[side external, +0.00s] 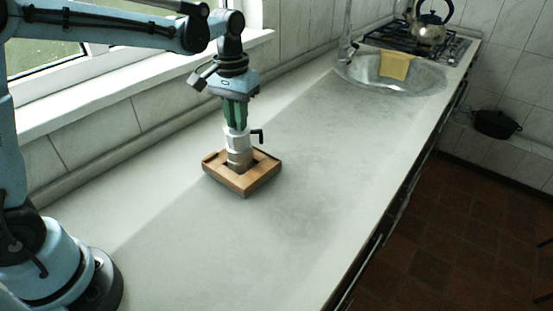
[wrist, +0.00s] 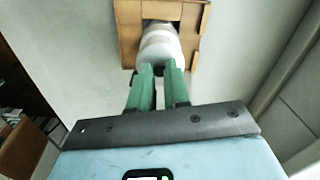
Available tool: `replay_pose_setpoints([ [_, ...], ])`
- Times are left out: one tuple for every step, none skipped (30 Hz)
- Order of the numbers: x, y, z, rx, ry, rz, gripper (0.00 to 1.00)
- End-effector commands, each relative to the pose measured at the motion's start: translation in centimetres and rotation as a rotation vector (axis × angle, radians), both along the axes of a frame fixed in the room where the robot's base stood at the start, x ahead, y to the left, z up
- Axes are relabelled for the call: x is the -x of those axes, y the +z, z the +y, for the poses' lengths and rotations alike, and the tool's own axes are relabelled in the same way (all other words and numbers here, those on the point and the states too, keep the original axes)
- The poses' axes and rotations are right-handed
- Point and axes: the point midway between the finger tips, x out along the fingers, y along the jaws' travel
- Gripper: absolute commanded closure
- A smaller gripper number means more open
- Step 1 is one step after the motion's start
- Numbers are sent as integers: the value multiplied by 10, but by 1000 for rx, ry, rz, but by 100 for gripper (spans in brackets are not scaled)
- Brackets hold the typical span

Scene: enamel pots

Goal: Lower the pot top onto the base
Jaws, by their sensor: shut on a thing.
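The pot top (side external: 237,141) is white with a black handle sticking out to the right. It is upright, and it also shows as a pale round shape in the wrist view (wrist: 160,46). My gripper (side external: 236,124), with green fingers, is shut on its upper end from above; the fingers also show in the wrist view (wrist: 160,72). The pot base (side external: 239,160) is a grey-brown metal piece standing in the opening of a wooden frame (side external: 262,178). The top is right above the base, looking in line with it; I cannot tell whether they touch or are slightly apart.
The pale counter (side external: 310,190) is clear around the frame. A window sill (side external: 110,85) and tiled wall run along the left. A sink (side external: 425,78) with a yellow cloth-like item (side external: 396,66), and a stove with a kettle (side external: 430,30), are far off at the back.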

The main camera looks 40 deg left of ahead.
Motion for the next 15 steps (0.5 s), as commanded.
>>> replay_pose_setpoints([
  [0,-1,0,0,0,0,100],
  [0,-1,0,0,0,0,100],
  [0,-2,0,0,0,0,100],
  [0,-3,0,0,0,0,100],
  [0,-3,0,0,0,0,100],
  [0,-3,0,0,0,0,100],
  [0,-3,0,0,0,0,100],
  [0,-3,0,0,0,0,100],
  [0,-3,0,0,0,0,100],
  [0,-3,0,0,0,0,100],
  [0,-3,0,0,0,0,81],
  [0,-3,0,0,0,0,75],
  [0,-3,0,0,0,0,70],
  [0,-3,0,0,0,0,66],
  [0,-3,0,0,0,0,59],
])
